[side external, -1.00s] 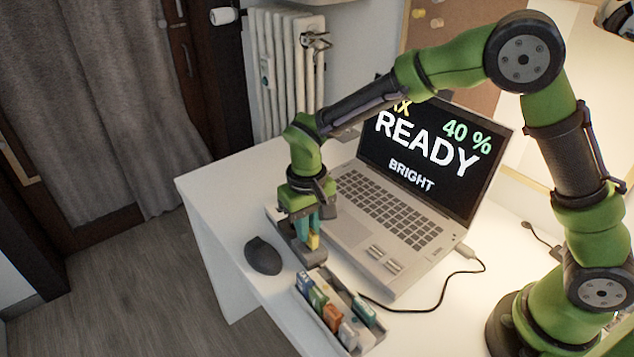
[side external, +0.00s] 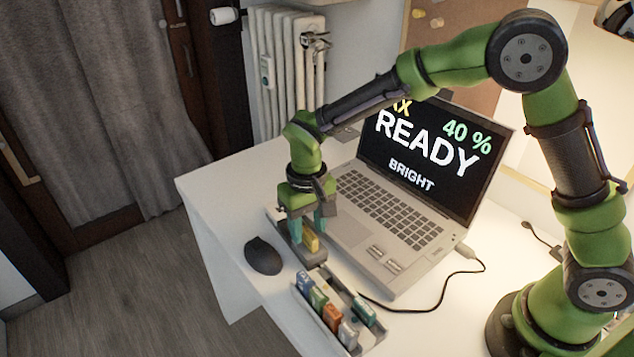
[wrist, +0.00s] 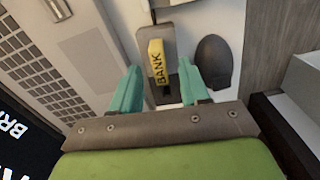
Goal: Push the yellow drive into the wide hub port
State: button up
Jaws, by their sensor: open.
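The yellow drive (side external: 311,241) stands in the grey hub (side external: 318,259) beside the laptop. In the wrist view the yellow drive (wrist: 157,62) shows the word BANK and sits on the hub (wrist: 145,38), with a dark slot near its lower end. How deep it sits in the port I cannot tell. My gripper (side external: 308,226) is just above the hub. In the wrist view its two teal fingers (wrist: 158,85) are spread apart on either side of the drive, with gaps between them and it.
A dark mouse (side external: 263,256) lies left of the hub. A tray (side external: 352,348) with several coloured drives stands in front. The open laptop (side external: 385,255) is to the right, with a cable (side external: 435,300) running from it.

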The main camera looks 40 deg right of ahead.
aim_at(308, 231)
notch_tip(308, 231, up, 16)
jog(key=shift+f, duration=0.15)
dwell(0.3)
